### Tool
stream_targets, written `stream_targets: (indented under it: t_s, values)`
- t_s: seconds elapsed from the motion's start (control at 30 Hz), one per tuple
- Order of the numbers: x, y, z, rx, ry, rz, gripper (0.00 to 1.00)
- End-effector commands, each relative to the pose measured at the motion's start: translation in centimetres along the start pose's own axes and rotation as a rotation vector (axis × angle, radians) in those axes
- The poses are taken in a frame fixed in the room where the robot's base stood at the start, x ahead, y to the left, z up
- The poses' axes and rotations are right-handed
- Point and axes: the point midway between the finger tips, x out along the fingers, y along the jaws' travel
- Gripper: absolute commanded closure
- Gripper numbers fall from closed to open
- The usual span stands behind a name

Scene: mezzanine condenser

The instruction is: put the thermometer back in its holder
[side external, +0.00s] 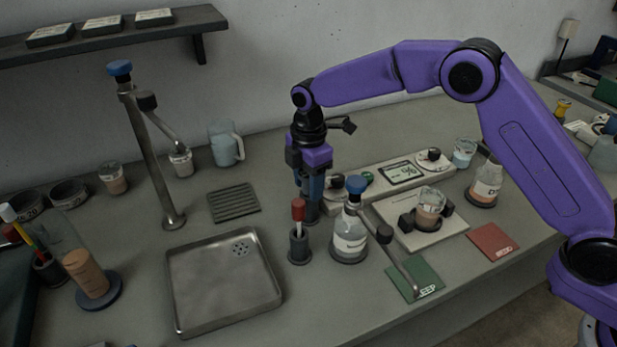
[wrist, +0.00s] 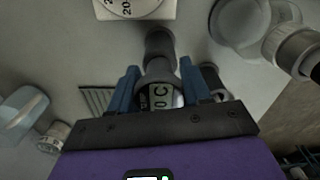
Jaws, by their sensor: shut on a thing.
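My gripper (side external: 311,190) points straight down over the bench.
A balance unit (side external: 400,172) lies right, a ribbed mat (side external: 234,202) left. A metal tray (side external: 223,283) is front left. A blue-knobbed metal stand (side external: 145,160) rises farther left.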

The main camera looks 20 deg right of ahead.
Motion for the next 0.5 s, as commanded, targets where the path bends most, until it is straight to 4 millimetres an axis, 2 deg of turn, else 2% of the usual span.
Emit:
stream_targets:
  t_s: [0.2,0.23,0.3,0.5]
  values:
    - [-0.01,0.01,0.0,0.0,0.0,0.0,0.86]
    - [-0.01,0.01,0.0,0.0,0.0,0.0,0.42]
    - [-0.02,0.01,0.0,0.0,0.0,0.0,0.22]
    - [-0.02,0.0,0.0,0.0,0.0,0.0,0.22]
